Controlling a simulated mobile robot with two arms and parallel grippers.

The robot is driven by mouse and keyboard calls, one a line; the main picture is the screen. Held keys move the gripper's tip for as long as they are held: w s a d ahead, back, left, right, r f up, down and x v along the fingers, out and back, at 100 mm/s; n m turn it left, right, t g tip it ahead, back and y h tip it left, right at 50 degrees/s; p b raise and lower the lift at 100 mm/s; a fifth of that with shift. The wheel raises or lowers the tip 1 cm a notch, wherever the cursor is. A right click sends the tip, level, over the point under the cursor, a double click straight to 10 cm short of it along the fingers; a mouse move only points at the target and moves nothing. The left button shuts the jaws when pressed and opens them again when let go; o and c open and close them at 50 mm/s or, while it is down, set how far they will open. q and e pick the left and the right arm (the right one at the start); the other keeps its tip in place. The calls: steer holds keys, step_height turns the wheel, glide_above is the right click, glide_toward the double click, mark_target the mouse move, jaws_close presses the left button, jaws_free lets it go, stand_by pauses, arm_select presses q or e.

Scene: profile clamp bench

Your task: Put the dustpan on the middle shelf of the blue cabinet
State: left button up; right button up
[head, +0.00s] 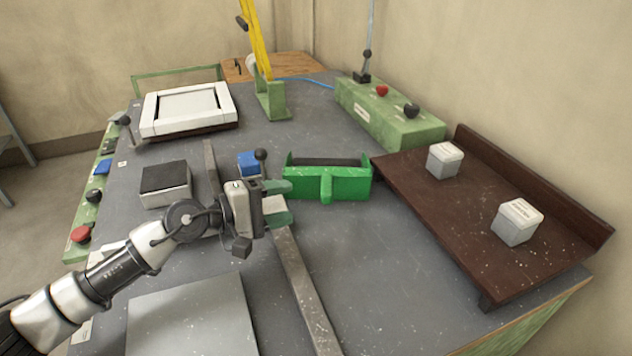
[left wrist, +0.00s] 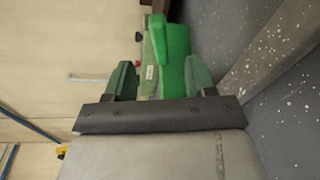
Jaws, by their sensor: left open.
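The green dustpan (head: 345,184) lies on the grey bench to the right of the long metal bar, its short handle pointing towards the front. My left gripper (head: 284,203) is open and empty, its green fingertips pointing right, just left of the dustpan and apart from it in the head view. In the left wrist view the dustpan (left wrist: 173,55) shows ahead, between and beyond the two fingertips (left wrist: 160,80). The blue cabinet is not in view. My right gripper is not in view.
A long metal bar (head: 300,290) runs along the bench under my left gripper. A brown raised shelf (head: 460,220) with two small boxes stands at right. A green control box (head: 390,115) and a white frame (head: 190,108) stand farther back. The bench front right of the bar is clear.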

mark_target(323, 193)
arm_select(q)
steer(key=x, duration=0.4)
steer(key=shift+r+p, duration=0.15)
steer(key=shift+p, duration=0.25)
steer(key=shift+w+d+p, duration=0.25)
steer(key=shift+d+p, duration=0.05)
steer(key=shift+d, duration=0.25)
steer(key=p+x, duration=0.1)
steer(key=x, duration=0.2)
steer(key=shift+w+d, duration=0.15)
steer(key=shift+d, duration=0.1)
steer(key=shift+w+d+f, duration=0.1)
steer(key=shift+d+f, duration=0.15)
steer(key=shift+f, duration=0.05)
steer(key=shift+c, duration=0.4)
steer(key=shift+c, duration=1.2)
jaws_close()
